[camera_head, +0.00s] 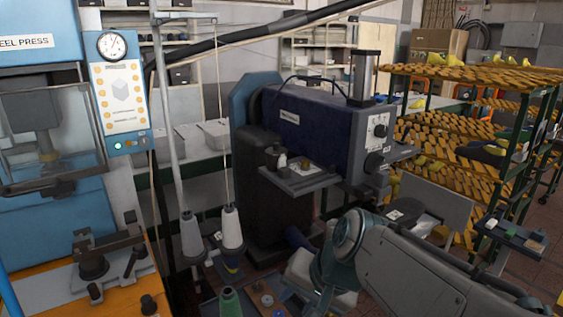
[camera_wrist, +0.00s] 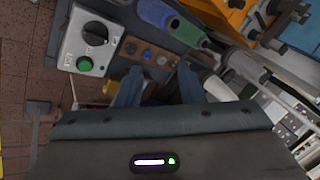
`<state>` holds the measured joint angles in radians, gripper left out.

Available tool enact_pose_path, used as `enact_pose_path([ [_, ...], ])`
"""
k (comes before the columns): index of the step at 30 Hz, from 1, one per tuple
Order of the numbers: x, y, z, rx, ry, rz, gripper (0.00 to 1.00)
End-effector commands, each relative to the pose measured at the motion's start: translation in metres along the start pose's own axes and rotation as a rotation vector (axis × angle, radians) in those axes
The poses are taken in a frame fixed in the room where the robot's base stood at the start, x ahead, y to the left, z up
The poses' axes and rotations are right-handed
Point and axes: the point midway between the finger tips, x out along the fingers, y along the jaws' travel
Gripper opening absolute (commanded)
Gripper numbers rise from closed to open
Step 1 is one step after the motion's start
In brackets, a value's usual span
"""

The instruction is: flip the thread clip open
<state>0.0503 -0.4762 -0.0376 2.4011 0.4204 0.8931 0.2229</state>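I cannot clearly pick out the thread clip in either view. My gripper (camera_wrist: 160,76) shows in the wrist view with its two blue-grey fingers apart. I see nothing held between them.
A control box (camera_wrist: 90,42) with a black knob and green button is left of the fingers. Two grey thread cones, one left (camera_head: 192,238) and one right (camera_head: 232,228), stand near the dark blue machine (camera_head: 315,128). A blue press (camera_head: 40,220) is left; shoe-last racks (camera_head: 470,75) are right.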

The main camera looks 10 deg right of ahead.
Motion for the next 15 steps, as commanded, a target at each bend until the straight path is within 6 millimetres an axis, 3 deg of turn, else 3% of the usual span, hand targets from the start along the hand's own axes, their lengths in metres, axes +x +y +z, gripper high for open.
enact_pose_path([
  [8,0.011,-0.05,-0.054,0.608,-0.069,-0.329,0.35],
  [15,0.002,-0.078,-0.123,1.105,-0.166,-0.625,0.35],
])
